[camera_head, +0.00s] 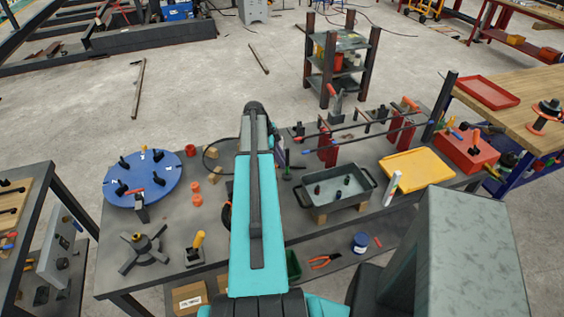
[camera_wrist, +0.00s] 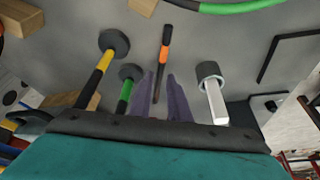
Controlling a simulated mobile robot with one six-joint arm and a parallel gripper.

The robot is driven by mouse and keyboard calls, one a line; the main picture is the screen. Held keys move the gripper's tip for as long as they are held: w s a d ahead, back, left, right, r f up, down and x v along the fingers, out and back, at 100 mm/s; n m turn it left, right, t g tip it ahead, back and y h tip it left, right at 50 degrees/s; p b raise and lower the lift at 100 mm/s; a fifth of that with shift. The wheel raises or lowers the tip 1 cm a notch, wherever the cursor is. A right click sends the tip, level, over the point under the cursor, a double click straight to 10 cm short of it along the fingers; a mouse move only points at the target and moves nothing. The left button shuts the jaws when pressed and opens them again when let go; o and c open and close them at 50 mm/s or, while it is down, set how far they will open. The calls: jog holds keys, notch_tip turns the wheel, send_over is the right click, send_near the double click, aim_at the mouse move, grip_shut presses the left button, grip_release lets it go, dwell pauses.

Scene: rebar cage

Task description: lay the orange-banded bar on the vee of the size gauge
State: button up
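The orange-banded bar (camera_wrist: 165,50) is a thin dark rod with an orange band near its far end, in the wrist view. My gripper (camera_wrist: 160,92) has two purple fingers standing apart, one on each side of the bar's near part. I see no clear grip on the bar. In the head view my teal arm hides the bar and most of the gripper. I cannot pick out the size gauge for sure. Red stands (camera_head: 327,152) carrying dark bars are on the bench right of my arm.
In the wrist view, a yellow-banded piece (camera_wrist: 103,62) and a green-banded piece (camera_wrist: 125,92) lie left of the fingers, a white-handled piece (camera_wrist: 214,100) right. In the head view, a grey tray (camera_head: 310,203), yellow tray (camera_head: 418,168) and blue disc (camera_head: 118,184) occupy the bench.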

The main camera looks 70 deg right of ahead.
jog(key=b+v, duration=0.3)
jog(key=v, duration=0.8)
jog(key=shift+b, duration=0.4)
jog(key=shift+r, duration=0.15)
